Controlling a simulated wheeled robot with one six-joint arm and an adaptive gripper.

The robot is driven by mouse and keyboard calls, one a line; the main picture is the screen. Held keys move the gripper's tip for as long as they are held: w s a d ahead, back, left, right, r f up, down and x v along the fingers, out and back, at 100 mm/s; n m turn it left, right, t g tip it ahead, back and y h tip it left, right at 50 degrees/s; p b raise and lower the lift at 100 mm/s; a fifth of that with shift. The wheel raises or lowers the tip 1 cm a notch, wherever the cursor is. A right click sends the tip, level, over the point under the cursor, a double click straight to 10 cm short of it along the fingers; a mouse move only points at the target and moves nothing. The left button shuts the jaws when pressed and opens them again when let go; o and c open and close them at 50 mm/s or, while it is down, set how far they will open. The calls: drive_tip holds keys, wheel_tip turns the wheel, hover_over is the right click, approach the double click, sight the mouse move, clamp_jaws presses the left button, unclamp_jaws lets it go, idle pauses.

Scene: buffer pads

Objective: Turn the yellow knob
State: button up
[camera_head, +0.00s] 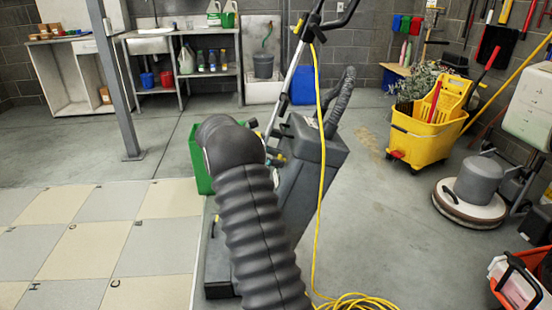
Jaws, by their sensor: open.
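A dark grey floor-cleaning machine (306,150) stands near the middle, with a tall handle rising to the top edge. A small yellow part (281,157) shows on its left side, just right of the black ribbed sleeve. It is too small to tell whether it is the yellow knob, or how it is turned. The thick ribbed sleeve, which seems to be my arm, rises from the bottom middle and covers much of the machine's left side. I cannot make out my gripper; its fingers do not show.
A yellow cord (319,180) hangs from the handle and coils on the floor. A green bin (198,165) stands behind the sleeve. A yellow mop bucket (420,137) and a round floor polisher (475,192) stand right. A grey post (113,80) is left. Tiled floor lies open left.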

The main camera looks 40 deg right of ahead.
clamp_jaws()
idle(0.3)
drive_tip(key=m+b, duration=0.1)
drive_tip(key=m, duration=0.3)
drive_tip(key=shift+s+f+m, duration=0.1)
drive_tip(key=shift+s+m, duration=0.05)
drive_tip(key=shift+m, duration=0.15)
drive_tip(key=m+b, duration=0.2)
drive_tip(key=m, duration=0.2)
drive_tip(key=shift+f+t+b, duration=0.1)
drive_tip(key=shift+t+b, duration=0.2)
drive_tip(key=shift+t, duration=0.1)
drive_tip(key=m+b, duration=0.3)
drive_tip(key=m, duration=0.1)
drive_tip(key=shift+f+m, duration=0.1)
drive_tip(key=shift+m, duration=0.3)
drive_tip(key=shift+a+m+h+b, duration=0.1)
drive_tip(key=shift+m+h+b, duration=0.2)
drive_tip(key=shift+m+b, duration=1.45)
drive_tip(key=shift+m, duration=0.35)
